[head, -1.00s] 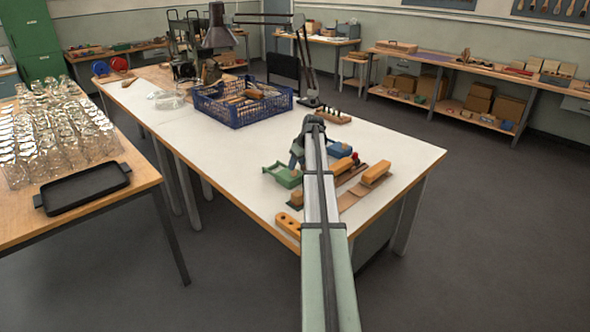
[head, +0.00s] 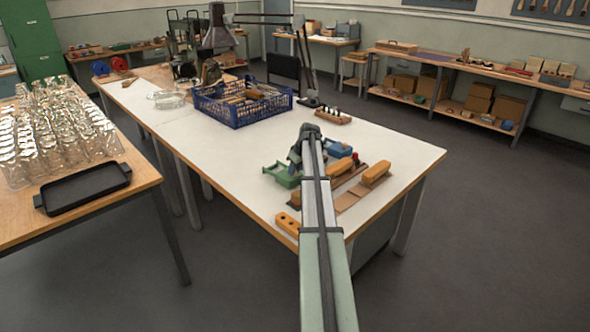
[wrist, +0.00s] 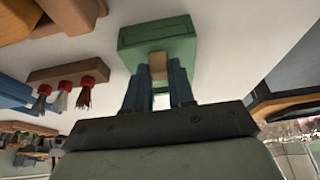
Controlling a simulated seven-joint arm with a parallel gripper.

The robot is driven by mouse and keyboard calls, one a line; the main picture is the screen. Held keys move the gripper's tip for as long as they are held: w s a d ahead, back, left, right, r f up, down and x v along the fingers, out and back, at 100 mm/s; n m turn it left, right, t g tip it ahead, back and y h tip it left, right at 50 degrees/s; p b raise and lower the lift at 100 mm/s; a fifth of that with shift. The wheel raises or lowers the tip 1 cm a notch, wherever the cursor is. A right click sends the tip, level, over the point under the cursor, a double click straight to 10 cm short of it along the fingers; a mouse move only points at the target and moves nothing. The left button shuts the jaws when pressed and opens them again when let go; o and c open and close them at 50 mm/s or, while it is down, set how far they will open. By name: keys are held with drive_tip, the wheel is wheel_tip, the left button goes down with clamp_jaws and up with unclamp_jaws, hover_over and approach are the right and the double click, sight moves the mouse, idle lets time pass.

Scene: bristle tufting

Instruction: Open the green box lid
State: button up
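The green box (head: 281,176) sits on the white table, just left of my forearm in the head view. In the wrist view the green box (wrist: 158,40) is straight ahead, with a tan wooden tab (wrist: 158,65) on its near side. My gripper (wrist: 158,72) has its two blue fingers on either side of this tab, seemingly flush against it. The gap between the fingers is narrow. The lid looks closed in the wrist view. In the head view my arm hides the fingertips and part of the box.
A rack with red-collared brushes (wrist: 67,75) and a blue part (wrist: 14,92) lie left of the fingers in the wrist view. Wooden brush blocks (head: 376,173) lie to the right of my arm. A blue crate (head: 240,108) stands farther back. The table's middle is clear.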

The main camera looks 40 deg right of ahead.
clamp_jaws()
drive_tip(key=shift+w, duration=0.1)
drive_tip(key=w, duration=0.9)
drive_tip(key=shift+w, duration=0.15)
drive_tip(key=shift+o, duration=1.1)
unclamp_jaws()
drive_tip(key=shift+w, duration=0.1)
drive_tip(key=o, duration=0.3)
drive_tip(key=v, duration=1.4)
